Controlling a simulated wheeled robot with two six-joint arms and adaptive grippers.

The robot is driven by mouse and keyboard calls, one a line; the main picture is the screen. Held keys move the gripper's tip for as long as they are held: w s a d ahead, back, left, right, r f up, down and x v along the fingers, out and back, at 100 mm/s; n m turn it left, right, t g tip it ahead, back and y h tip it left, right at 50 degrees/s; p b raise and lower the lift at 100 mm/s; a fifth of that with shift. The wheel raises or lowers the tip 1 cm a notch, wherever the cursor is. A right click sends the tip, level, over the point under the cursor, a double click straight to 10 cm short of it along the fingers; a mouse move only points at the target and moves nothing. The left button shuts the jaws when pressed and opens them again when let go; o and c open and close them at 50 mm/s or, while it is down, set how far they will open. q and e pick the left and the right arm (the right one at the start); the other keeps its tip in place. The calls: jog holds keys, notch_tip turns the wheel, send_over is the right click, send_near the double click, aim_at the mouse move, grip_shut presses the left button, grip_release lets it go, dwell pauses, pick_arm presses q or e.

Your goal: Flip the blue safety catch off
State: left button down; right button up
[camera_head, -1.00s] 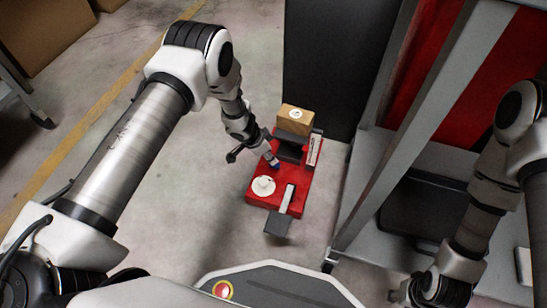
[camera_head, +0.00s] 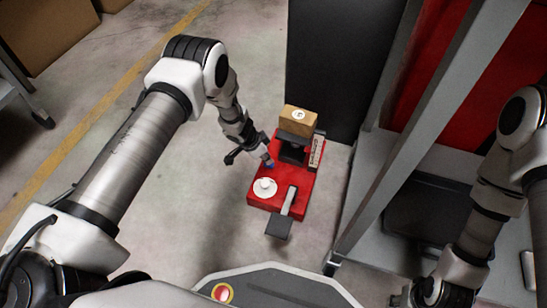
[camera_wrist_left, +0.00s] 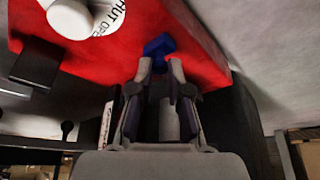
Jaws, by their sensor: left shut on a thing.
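The blue safety catch (camera_wrist_left: 158,46) sits at the edge of a red base (camera_wrist_left: 110,40) in the left wrist view; in the head view it is a small blue spot (camera_head: 270,164). My left gripper (camera_head: 267,158) reaches it from the upper left. In the left wrist view its two fingertips (camera_wrist_left: 160,68) are close together and shut on the catch's near end. The fingers hide part of the catch. The red base (camera_head: 264,203) stands on the floor. My right wrist shows at the bottom right of the head view, but its fingers do not show.
A dark panel (camera_head: 335,70) stands behind; a grey metal frame (camera_head: 383,150) is at the right.

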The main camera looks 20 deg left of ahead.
pick_arm(q)
jog(key=shift+a, duration=0.7)
jog(key=c, duration=1.1)
grip_release()
jog(key=shift+a, duration=0.15)
jog(key=v, duration=1.2)
